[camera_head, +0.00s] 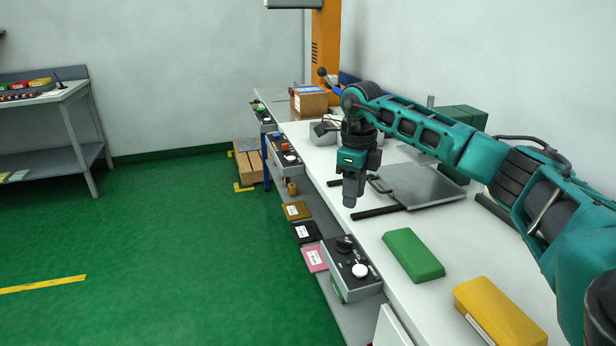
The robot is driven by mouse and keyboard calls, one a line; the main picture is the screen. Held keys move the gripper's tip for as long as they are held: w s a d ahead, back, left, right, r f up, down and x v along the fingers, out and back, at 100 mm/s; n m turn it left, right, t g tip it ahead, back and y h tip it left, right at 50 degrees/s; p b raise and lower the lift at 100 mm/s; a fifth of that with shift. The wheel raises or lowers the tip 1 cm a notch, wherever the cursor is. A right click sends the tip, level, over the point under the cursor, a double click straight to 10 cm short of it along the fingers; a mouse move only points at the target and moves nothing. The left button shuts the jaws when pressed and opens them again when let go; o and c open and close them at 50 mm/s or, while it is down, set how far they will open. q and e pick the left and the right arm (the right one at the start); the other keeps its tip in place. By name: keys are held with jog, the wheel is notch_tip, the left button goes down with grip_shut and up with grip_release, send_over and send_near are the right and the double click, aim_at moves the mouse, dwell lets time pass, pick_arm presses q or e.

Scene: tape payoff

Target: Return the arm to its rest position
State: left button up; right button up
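My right arm (433,130), teal and black, comes in from the right edge and reaches out over the white bench (385,285). Its gripper (349,200) hangs downward over the bench's front edge, left of a flat grey metal plate with a handle (425,184). The fingertips look close together, but they are small and dark, so I cannot tell whether they are open or shut. No held object shows. My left gripper is not in view.
A green block (413,254) and a yellow block (497,312) lie on the bench near the arm. A control box (352,270) sits at the front edge. A cardboard box (310,101) stands farther back.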

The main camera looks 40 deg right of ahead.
jog(key=a+f+n+y, duration=0.1)
jog(key=a+f+y, duration=0.3)
jog(key=a, duration=0.7)
jog(key=a+f+y, duration=0.4)
jog(key=a, duration=0.6)
jog(key=s+a+r+m+t+y, duration=0.1)
jog(key=s+a+m+t+y, duration=0.2)
jog(key=a+m+t+y, duration=0.85)
jog(key=s+d+f+m+h, duration=0.3)
jog(key=s+f+m+h, duration=0.4)
jog(key=m, duration=0.7)
jog(key=s+d+f+m+h, duration=0.3)
jog(key=s+f+m+h, duration=0.5)
jog(key=m, duration=0.6)
notch_tip(320, 180, down, 4)
jog(key=shift+r+g+h, duration=0.1)
jog(key=shift+g+h, duration=0.25)
jog(key=shift+h, duration=0.9)
